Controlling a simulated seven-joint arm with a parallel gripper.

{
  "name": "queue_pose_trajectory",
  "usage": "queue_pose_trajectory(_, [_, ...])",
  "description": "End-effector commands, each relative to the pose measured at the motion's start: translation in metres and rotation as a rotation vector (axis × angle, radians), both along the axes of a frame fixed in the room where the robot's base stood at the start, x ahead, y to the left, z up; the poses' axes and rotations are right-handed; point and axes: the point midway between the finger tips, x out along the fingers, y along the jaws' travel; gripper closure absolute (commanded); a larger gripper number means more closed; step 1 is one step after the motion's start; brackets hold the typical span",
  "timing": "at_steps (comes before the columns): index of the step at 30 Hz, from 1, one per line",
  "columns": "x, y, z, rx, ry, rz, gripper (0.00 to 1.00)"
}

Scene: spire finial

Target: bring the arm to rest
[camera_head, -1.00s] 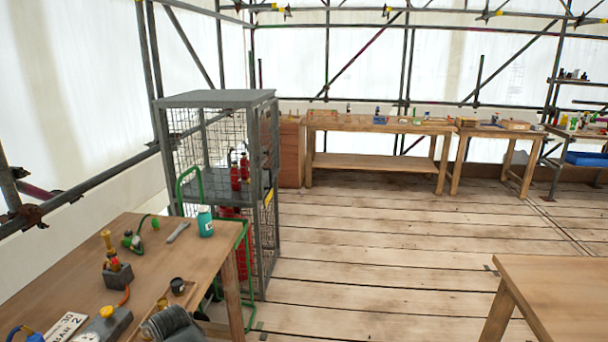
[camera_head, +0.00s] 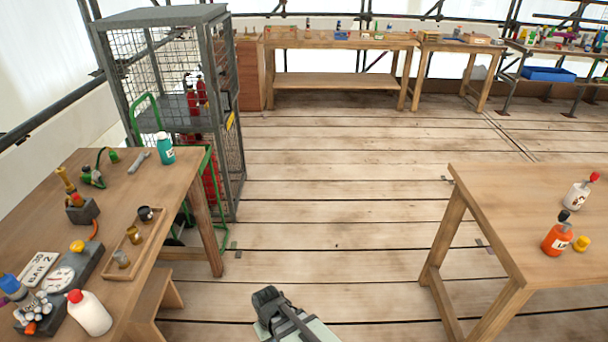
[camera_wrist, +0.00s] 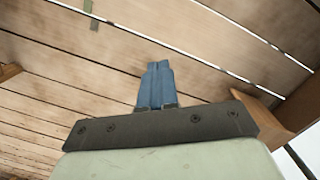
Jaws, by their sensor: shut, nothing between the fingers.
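My gripper shows in the wrist view (camera_wrist: 157,75) with its two blue fingers pressed together and nothing between them. Behind the fingers are the dark mounting plate and the pale body of the hand. Wooden planks fill the view beyond the fingertips. In the head view, part of my arm shows at the bottom middle, over the open floor between two tables; the fingers cannot be made out there.
A left wooden table (camera_head: 112,215) holds a tray (camera_head: 134,258), bottles and fittings. A right table (camera_head: 510,215) holds an orange bottle (camera_head: 557,238) and a white bottle (camera_head: 578,195). A wire cage (camera_head: 225,130) stands behind the left table. The plank floor (camera_head: 330,190) between is clear.

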Motion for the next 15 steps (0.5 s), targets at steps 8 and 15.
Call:
queue_pose_trajectory(8, [-0.042,-0.085,-0.056,-0.072,0.126,-0.123,1.0])
queue_pose_trajectory(15, [-0.088,-0.147,-0.094,-0.118,0.24,-0.234,1.0])
